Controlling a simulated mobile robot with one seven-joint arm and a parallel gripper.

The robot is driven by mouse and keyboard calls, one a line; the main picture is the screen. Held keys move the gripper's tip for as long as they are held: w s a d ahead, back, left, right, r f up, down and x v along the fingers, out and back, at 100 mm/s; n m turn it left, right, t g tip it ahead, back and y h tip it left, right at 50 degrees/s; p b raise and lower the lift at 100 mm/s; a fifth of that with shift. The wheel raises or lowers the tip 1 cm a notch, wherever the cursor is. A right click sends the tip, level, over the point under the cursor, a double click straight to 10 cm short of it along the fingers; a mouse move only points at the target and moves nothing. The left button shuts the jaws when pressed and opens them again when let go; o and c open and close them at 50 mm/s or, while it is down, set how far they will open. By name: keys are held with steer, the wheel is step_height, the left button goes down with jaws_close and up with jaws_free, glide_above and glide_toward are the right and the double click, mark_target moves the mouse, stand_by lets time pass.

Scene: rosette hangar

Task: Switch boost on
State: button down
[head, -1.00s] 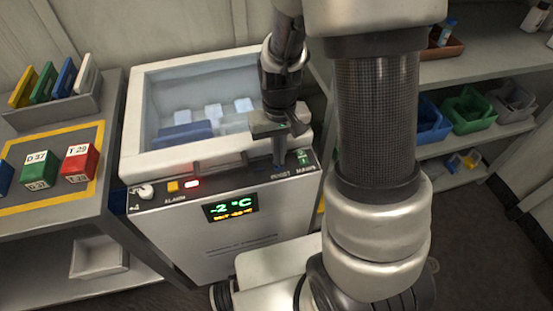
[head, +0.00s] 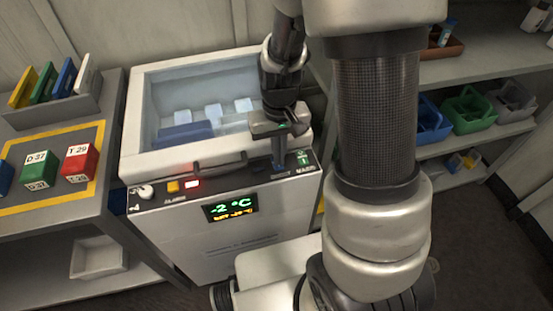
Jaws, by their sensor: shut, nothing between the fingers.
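The white freezer (head: 135,165) stands in the middle with its top open. Its dark front panel holds a knob (head: 146,191), a yellow button (head: 173,186), a lit red light (head: 193,184) and a green switch (head: 303,158) at the right end. A display (head: 230,207) reads -2 °C in green, with a smaller yellow line below. My gripper (head: 279,167) is shut and empty, pointing down at the panel just above the BOOST label (head: 281,175). The fingers hide the boost control, so its state and any contact cannot be told.
Blue and white blocks lie inside the freezer. The left table (head: 110,150) holds a green D 37 cube (head: 39,170), a red T 29 cube (head: 80,162) and a rack of coloured plates (head: 60,110). Shelves with bins (head: 470,112) stand at right.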

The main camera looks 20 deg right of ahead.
steer(key=shift+f+b, duration=0.6)
steer(key=shift+f, duration=0.2)
stand_by(0.6)
steer(key=shift+r, duration=0.2)
step_height(320, 180, up, 7)
steer(key=p, duration=0.5)
steer(key=shift+p, duration=0.4)
steer(key=shift+f, duration=0.1)
steer(key=s+r+t+p, duration=0.2)
steer(key=s+r+p, duration=0.1)
steer(key=r, duration=0.8)
steer(key=s+r+t+p, duration=0.1)
steer(key=s+r+p, duration=0.3)
steer(key=r, duration=0.7)
steer(key=s+r+t+p, duration=0.2)
steer(key=s+r+p, duration=0.1)
steer(key=r, duration=0.8)
steer(key=shift+s+r+t, duration=0.3)
steer(key=shift+s, duration=0.6)
